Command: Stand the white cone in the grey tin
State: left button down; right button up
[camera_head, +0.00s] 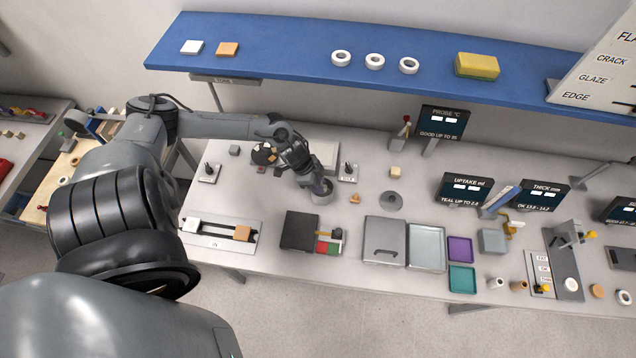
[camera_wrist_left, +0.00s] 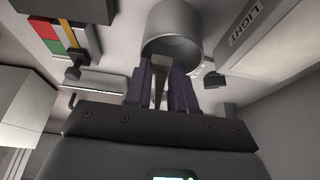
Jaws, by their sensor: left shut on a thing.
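The grey tin (camera_head: 322,198) stands on the bench below my left gripper (camera_head: 318,185). In the left wrist view the tin (camera_wrist_left: 172,38) is a grey cylinder with its open mouth towards me, just past the fingertips of my left gripper (camera_wrist_left: 160,78). My left gripper is shut on a thin, tapered, pale piece, which I take for the white cone (camera_wrist_left: 160,72); it looks grey in the shade. It reaches towards the tin's mouth; I cannot tell how deep it sits. In the head view the cone is hidden by the gripper. My right gripper is not in view.
A grey disc-shaped stand (camera_head: 391,201) and a small orange piece (camera_head: 355,198) lie right of the tin. A dark box (camera_head: 299,231) and a lidded grey tray (camera_head: 384,241) are nearer the front edge. A blue shelf (camera_head: 290,50) runs along the back above the bench.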

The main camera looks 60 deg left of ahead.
pick_arm(q)
jog(key=shift+f+b, duration=0.3)
jog(key=shift+f, duration=0.25)
jog(key=c, duration=0.9)
grip_release()
jog(key=shift+o, duration=0.2)
jog(key=shift+r, duration=0.2)
jog(key=shift+r+p, duration=0.7)
jog(key=shift+p, duration=0.45)
jog(key=shift+r+p, duration=0.5)
jog(key=shift+p, duration=0.1)
jog(key=shift+r, duration=0.1)
